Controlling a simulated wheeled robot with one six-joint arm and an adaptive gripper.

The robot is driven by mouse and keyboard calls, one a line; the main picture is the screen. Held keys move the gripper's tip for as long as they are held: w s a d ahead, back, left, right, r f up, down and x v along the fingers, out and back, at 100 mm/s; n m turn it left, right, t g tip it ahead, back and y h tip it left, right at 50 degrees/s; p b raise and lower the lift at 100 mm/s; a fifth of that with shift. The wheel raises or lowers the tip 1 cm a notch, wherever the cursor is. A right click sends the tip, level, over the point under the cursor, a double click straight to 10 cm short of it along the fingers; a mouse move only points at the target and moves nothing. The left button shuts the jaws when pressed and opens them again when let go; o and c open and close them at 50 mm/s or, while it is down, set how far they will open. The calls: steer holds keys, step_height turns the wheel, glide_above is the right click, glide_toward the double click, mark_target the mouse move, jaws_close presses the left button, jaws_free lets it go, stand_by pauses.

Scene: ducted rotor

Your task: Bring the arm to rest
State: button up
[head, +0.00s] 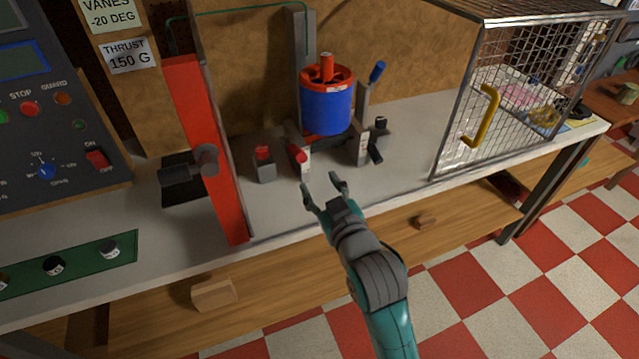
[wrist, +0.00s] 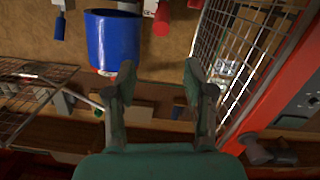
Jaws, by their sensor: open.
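My gripper (head: 324,190) is open and empty. In the head view it hangs over the front edge of the bench, in front of the ducted rotor. In the wrist view its two fingers (wrist: 158,82) stand apart with nothing between them. The rotor has a blue duct (head: 327,108) with a red top and sits on a stand at the back of the bench. The blue duct also shows in the wrist view (wrist: 112,42), beyond and left of the fingers. My gripper looks apart from the rotor and its stand.
A red upright panel (head: 205,150) with a grey knob stands left of my gripper. A wire-mesh cage (head: 510,95) with a yellow handle stands right. A control panel (head: 50,110) is at far left. The bench top (head: 400,165) is bare between rotor and cage. Drawers lie below.

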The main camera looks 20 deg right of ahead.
stand_by(0.3)
steer(key=s+f+g, duration=0.1)
steer(key=s+f, duration=1.4)
steer(key=s, duration=0.3)
steer(key=s+m+g, duration=0.1)
steer(key=s+m, duration=0.1)
steer(key=s, duration=2)
steer(key=shift+s, duration=0.35)
